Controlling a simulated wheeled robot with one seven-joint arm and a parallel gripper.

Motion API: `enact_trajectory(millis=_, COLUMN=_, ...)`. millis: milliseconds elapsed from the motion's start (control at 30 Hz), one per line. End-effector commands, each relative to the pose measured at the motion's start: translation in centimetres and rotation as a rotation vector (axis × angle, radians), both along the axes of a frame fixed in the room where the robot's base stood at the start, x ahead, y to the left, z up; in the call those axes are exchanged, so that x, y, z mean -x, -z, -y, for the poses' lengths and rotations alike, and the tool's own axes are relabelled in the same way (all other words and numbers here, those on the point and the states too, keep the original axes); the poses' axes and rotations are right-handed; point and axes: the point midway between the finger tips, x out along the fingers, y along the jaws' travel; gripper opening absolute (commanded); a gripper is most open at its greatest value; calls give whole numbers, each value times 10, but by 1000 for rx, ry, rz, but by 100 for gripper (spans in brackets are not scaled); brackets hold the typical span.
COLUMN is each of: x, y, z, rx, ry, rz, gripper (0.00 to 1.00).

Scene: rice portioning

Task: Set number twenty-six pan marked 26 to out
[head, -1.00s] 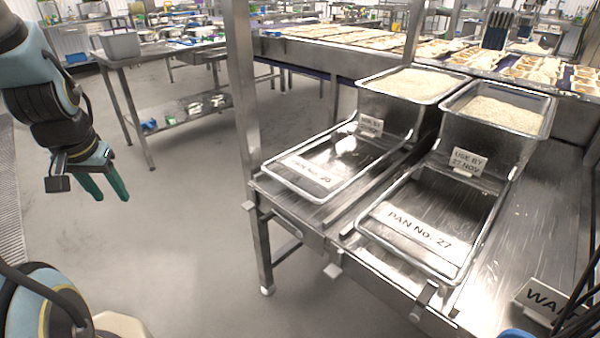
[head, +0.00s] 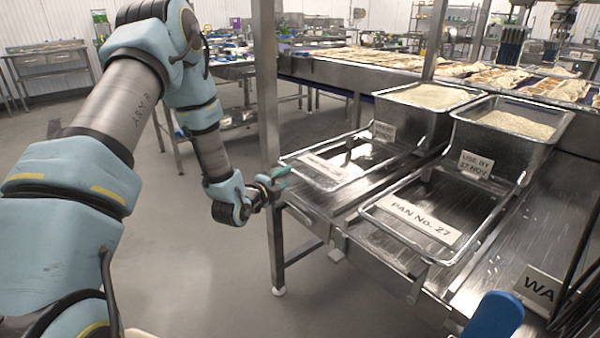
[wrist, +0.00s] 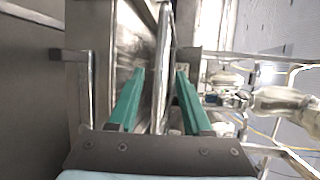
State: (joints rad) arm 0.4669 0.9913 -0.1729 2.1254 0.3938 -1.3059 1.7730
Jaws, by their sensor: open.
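The left pan has a shallow metal front frame (head: 333,189) with a white label (head: 325,167) whose number is too small to read. A deep metal bin of rice (head: 428,100) stands behind it. My gripper (head: 278,179) is at the left front corner of this frame, with its green fingers apart. In the wrist view my gripper (wrist: 160,75) is open, and a shiny metal rim (wrist: 164,60) runs between the fingers. I cannot tell whether the fingers touch it.
The right pan, labelled PAN No. 27 (head: 420,220), sits beside it with its own rice bin (head: 515,125). A steel post (head: 266,100) rises just behind my gripper. Open floor (head: 200,285) lies to the left.

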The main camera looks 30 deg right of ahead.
Motion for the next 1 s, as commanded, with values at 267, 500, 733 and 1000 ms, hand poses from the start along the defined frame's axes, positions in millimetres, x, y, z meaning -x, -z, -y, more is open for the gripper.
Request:
enact_trajectory(millis=267, x=-29, y=8, z=42, rx=1, ry=-3, rz=-3, gripper=50)
enact_trajectory(millis=500, x=-47, y=14, z=68, rx=0, ry=-3, rz=-4, gripper=50)
enact_trajectory(millis=733, x=-52, y=16, z=77, rx=0, ry=-3, rz=-4, gripper=50)
enact_trajectory(millis=1000, x=-52, y=17, z=76, rx=0, ry=-3, rz=-5, gripper=42)
